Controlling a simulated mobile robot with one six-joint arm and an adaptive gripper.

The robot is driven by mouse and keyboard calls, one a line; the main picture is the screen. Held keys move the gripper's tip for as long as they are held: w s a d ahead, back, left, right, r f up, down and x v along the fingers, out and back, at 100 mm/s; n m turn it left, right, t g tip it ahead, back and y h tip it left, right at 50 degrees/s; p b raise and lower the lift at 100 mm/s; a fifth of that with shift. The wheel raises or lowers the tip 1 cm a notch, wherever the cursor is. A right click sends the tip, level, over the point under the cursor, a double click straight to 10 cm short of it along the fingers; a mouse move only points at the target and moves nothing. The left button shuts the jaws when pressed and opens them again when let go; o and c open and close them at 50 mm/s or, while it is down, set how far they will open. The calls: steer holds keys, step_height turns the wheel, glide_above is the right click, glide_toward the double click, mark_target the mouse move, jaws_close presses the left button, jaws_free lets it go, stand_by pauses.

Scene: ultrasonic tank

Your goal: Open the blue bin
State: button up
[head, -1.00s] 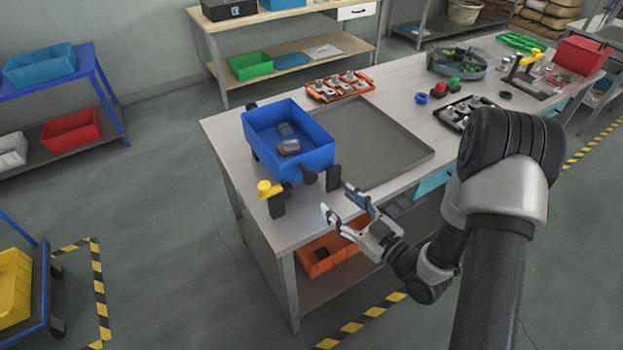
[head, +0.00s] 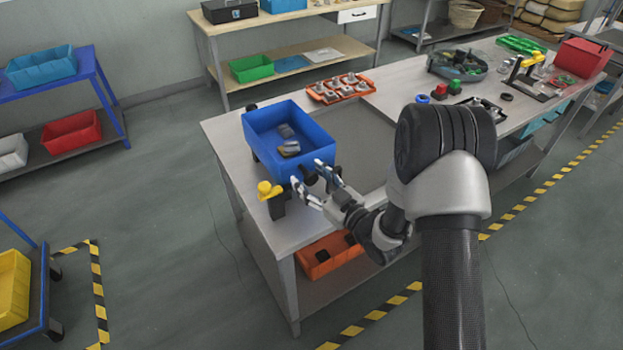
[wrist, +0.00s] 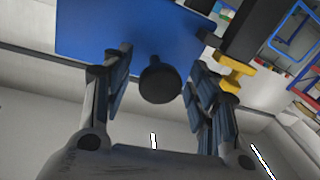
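The blue bin (head: 268,163) sits near the left end of the workbench, between dark posts, with a few small grey and brown items inside. Its blue face also fills the top of the wrist view (wrist: 110,28). A round black knob (wrist: 159,82) stands out from that face. A yellow handle (head: 268,189) on a black post is at the bin's front left corner; a yellow part (wrist: 235,74) also shows in the wrist view. My gripper (head: 310,180) is open at the bin's front, its fingers on either side of the knob with visible gaps. In the head view, the fingers partly hide the knob.
An orange bin (head: 325,258) is on the shelf below.

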jaws_close()
stand_by(0.5)
